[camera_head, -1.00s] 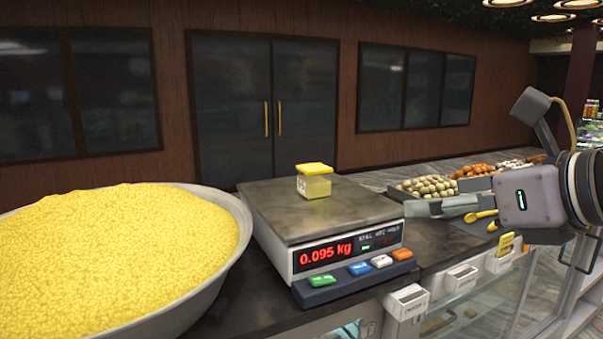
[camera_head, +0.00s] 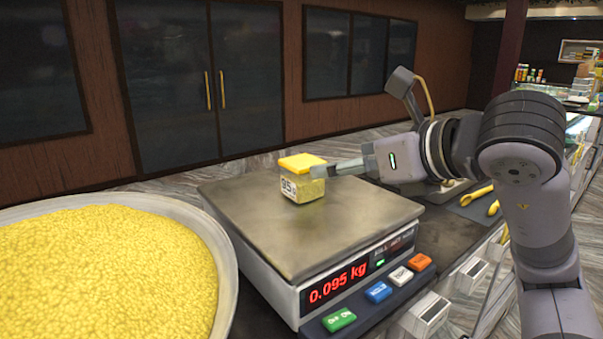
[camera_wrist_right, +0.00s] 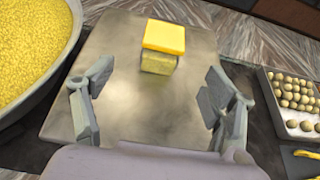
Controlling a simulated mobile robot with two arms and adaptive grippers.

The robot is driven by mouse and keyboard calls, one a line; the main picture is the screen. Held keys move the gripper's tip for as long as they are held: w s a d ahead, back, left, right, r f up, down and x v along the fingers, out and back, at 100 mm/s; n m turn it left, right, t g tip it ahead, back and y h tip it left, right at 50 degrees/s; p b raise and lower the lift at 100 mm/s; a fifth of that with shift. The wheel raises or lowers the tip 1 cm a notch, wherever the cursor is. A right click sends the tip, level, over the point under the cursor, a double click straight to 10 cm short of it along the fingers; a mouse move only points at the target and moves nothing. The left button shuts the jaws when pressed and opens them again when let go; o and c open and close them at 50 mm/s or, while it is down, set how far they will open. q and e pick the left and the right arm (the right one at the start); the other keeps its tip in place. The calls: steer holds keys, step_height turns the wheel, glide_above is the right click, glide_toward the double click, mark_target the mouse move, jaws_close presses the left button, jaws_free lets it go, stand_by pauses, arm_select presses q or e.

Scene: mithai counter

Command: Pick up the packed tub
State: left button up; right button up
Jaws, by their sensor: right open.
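The packed tub (camera_head: 302,188) is a small clear box with a yellow lid and a label on its side. It stands upright on the steel plate of the scale (camera_head: 290,235), whose red display reads 0.095 kg. My right gripper (camera_head: 325,170) reaches in from the right, its fingertips close to the tub's right side. In the right wrist view the tub (camera_wrist_right: 160,50) lies ahead of the open right gripper (camera_wrist_right: 157,85), centred between the two fingers and beyond their tips. Nothing is between the fingers. My left gripper is out of view.
A wide metal bowl of yellow sweet grains (camera_head: 110,270) stands left of the scale. A tray of round sweets (camera_wrist_right: 295,105) is right of the scale in the wrist view.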

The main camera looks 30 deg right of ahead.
mark_target(310, 163)
steer(key=p+x, duration=0.1)
steer(key=x, duration=0.3)
steer(key=shift+w, duration=0.35)
steer(key=x, duration=0.3)
steer(key=shift+s+p, duration=0.1)
steer(key=shift+p, duration=0.2)
steer(key=shift+w, duration=0.2)
steer(key=p+x, duration=0.2)
steer(key=x, duration=0.1)
steer(key=p+x, duration=0.1)
steer(key=shift+w+d+r, duration=0.2)
steer(key=shift+w, duration=0.1)
steer(key=shift+w+f, duration=0.2)
steer(key=shift+w, duration=0.1)
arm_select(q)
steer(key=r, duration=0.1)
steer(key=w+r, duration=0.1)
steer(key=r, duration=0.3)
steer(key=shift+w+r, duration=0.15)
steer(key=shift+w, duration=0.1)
arm_select(e)
steer(key=shift+s, duration=0.1)
steer(key=shift+c, duration=0.2)
steer(key=c, duration=0.5)
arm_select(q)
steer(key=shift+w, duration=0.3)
arm_select(e)
steer(key=c, duration=0.7)
